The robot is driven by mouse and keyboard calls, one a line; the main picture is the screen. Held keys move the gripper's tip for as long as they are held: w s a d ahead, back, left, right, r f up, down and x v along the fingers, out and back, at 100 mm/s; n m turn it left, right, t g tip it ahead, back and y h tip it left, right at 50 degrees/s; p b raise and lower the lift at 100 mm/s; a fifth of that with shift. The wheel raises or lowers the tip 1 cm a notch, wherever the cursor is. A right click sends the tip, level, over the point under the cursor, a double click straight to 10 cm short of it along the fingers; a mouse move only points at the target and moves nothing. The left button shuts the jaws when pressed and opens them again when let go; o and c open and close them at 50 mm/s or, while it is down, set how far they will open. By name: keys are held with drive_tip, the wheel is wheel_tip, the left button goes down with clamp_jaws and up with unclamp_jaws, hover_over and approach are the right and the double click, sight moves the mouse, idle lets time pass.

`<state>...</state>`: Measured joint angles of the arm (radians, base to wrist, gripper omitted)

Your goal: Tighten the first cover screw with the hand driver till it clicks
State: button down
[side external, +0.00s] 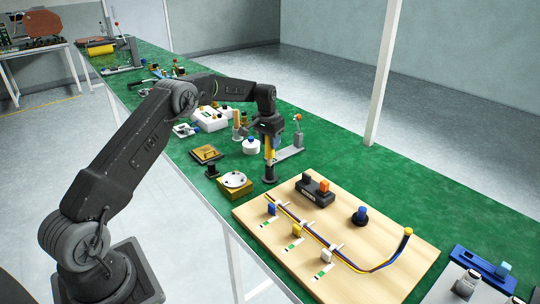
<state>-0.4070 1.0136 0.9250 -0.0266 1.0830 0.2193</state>
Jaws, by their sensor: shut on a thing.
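My gripper (269,133) points down over the green bench and is shut on the hand driver (269,149), which has a yellow handle. The driver is upright. Its lower end meets or stands just in front of a black round stand (269,174); I cannot tell whether it is inside it. To the left of the stand is a brass-coloured block with a round silver cover (234,180) on top. Small dark spots on the cover may be screws, too small to tell. The driver is apart from this cover.
A wooden board (390,262) with a cable run, clips and a black switch box (314,189) lies in front. A brass plate (206,153), a white pot with a blue top (251,146) and a grey stand (290,152) are close by.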

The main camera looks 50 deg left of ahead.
drive_tip(key=shift+r, duration=0.2)
idle(0.3)
drive_tip(key=shift+r, duration=3.45)
drive_tip(key=shift+r, duration=1.5)
drive_tip(key=c, duration=1.4)
unclamp_jaws()
clamp_jaws()
